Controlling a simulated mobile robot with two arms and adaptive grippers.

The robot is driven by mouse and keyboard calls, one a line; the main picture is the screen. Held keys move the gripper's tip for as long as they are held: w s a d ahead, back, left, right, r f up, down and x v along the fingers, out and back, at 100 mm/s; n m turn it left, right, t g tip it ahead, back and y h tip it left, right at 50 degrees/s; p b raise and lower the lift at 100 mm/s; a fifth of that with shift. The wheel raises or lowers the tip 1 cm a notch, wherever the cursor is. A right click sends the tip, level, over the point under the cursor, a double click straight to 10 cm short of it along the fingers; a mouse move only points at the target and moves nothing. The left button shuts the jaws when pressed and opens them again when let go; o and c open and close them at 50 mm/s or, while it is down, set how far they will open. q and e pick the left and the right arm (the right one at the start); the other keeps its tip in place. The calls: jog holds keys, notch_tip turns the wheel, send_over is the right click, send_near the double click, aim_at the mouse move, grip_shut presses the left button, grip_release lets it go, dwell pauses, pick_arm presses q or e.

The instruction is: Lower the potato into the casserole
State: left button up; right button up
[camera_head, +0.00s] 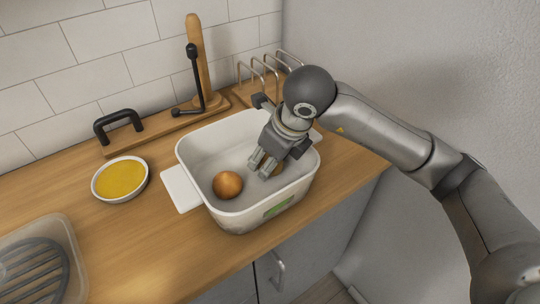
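The casserole (243,220) is a deep white rectangular pot with side handles, standing on the wooden counter. A round brown potato (227,185) rests inside it, toward the left. My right gripper (262,165) reaches down into the casserole from the right, its fingers to the right of that potato and apart from it. My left gripper is not in view.
A bowl of yellow contents (121,179) stands left of the casserole. A clear tray with a dark ribbed object (33,272) is at the lower left. A wooden holder (196,60) and wire rack (263,75) stand along the back wall. Front counter left of the casserole is clear.

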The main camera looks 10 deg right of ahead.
jog(key=shift+f+b, duration=0.45)
jog(key=shift+f, duration=0.05)
dwell(0.3)
jog(key=o, duration=1.2)
jog(key=shift+r, duration=0.15)
